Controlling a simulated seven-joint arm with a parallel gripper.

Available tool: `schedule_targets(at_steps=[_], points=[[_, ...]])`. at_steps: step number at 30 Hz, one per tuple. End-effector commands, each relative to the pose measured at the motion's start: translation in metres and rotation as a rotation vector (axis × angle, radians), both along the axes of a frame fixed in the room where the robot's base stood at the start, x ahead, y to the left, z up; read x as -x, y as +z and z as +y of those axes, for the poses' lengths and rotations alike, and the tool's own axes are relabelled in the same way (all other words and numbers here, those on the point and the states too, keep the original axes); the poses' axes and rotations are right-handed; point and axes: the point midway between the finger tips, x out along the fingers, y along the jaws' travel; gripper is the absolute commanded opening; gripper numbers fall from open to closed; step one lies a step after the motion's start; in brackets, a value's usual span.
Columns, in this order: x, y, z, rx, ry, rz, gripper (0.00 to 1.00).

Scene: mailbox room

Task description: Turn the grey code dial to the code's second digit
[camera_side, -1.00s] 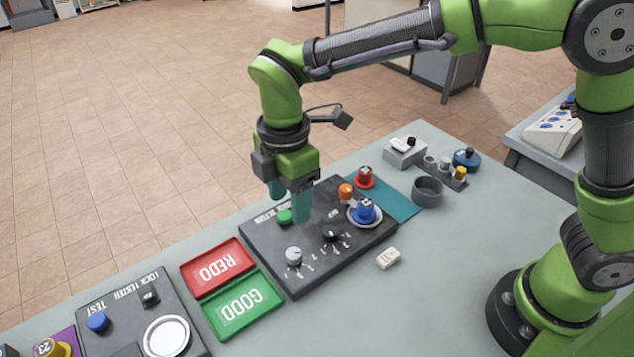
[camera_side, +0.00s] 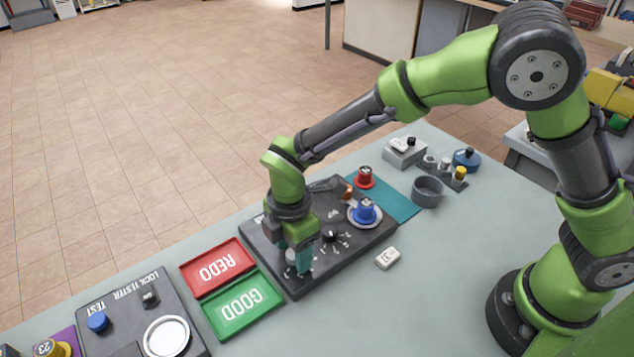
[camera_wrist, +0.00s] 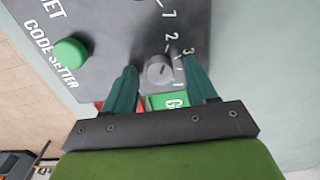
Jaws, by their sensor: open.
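The grey code dial (camera_wrist: 160,69) sits on the dark code setter panel (camera_wrist: 105,30), with printed digits around it in the wrist view. My gripper (camera_wrist: 163,78) is open, its two green fingers on either side of the dial. Whether the fingers touch it cannot be told. In the side view my gripper (camera_side: 298,262) is low over the panel's front left part, and the grey dial (camera_side: 291,256) is partly hidden by the fingers. A white tag with printed marks (camera_side: 387,258) lies on the table right of the panel; its digits are too small to read surely.
A black knob (camera_side: 330,233) stands on the panel to the right. A blue lock piece (camera_side: 364,210) sits on a round seat at the panel's back right. The red REDO tray (camera_side: 217,267) and green GOOD tray (camera_side: 243,305) lie left of the panel.

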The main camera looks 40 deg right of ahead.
Motion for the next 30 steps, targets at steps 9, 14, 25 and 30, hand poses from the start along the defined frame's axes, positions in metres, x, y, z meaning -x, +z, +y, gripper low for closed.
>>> schedule_targets(at_steps=[9, 14, 25, 30], points=[[0.0, 0.0003, -0.0001, 0.0, 0.0, 0.0, 0.17], [0.0, 0.0004, -0.0001, 0.0, 0.0, 0.0, 0.01], [-0.0003, 0.0007, -0.0004, 0.001, -0.094, 0.0, 0.01], [-0.0003, 0.0008, -0.0003, 0.0, -0.218, 0.0, 0.01]])
